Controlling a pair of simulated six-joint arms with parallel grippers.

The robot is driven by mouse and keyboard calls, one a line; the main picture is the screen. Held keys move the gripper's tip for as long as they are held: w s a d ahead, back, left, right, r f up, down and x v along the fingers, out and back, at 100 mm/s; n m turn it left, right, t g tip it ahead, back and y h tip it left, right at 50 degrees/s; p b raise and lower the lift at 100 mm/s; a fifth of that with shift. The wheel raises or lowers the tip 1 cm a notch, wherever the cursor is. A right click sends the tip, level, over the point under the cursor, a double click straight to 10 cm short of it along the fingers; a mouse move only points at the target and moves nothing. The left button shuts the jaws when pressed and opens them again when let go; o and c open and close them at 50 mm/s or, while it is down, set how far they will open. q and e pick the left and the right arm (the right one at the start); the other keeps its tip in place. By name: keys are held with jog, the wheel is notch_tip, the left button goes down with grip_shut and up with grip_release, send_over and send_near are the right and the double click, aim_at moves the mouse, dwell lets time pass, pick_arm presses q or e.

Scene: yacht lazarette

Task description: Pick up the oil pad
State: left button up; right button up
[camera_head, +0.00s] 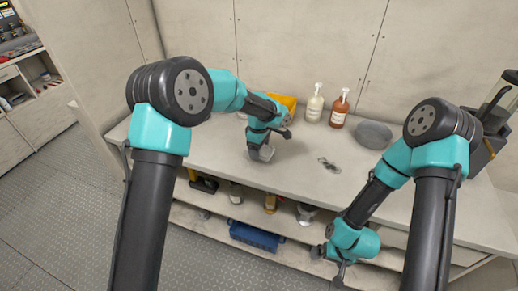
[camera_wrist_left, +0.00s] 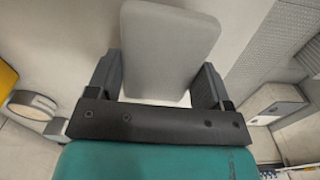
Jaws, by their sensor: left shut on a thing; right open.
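A flat grey pad with rounded corners, seemingly the oil pad (camera_wrist_left: 168,45), is between the fingers of my left gripper (camera_wrist_left: 155,90) in the left wrist view. My left gripper is shut on it. In the head view the pad (camera_head: 262,153) shows below my left gripper (camera_head: 260,142), over the left part of the bench top. I cannot tell whether it touches the bench. My right gripper (camera_head: 341,271) is open, low in front of the bench's front edge; its fingertips are small and partly hidden.
On the bench top (camera_head: 310,178) stand a yellow bin (camera_head: 288,102), a white pump bottle (camera_head: 314,103) and a brown one (camera_head: 339,108). A grey rounded object (camera_head: 374,134) and a small dark item (camera_head: 329,165) lie there. A shelf below holds a blue item (camera_head: 256,236) and several others.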

pick_arm(q)
jog(key=s+r, duration=0.1)
jog(key=s, duration=1.3)
jog(key=shift+s+d+r, duration=0.2)
jog(key=shift+s+d, duration=0.15)
jog(key=shift+s, duration=0.05)
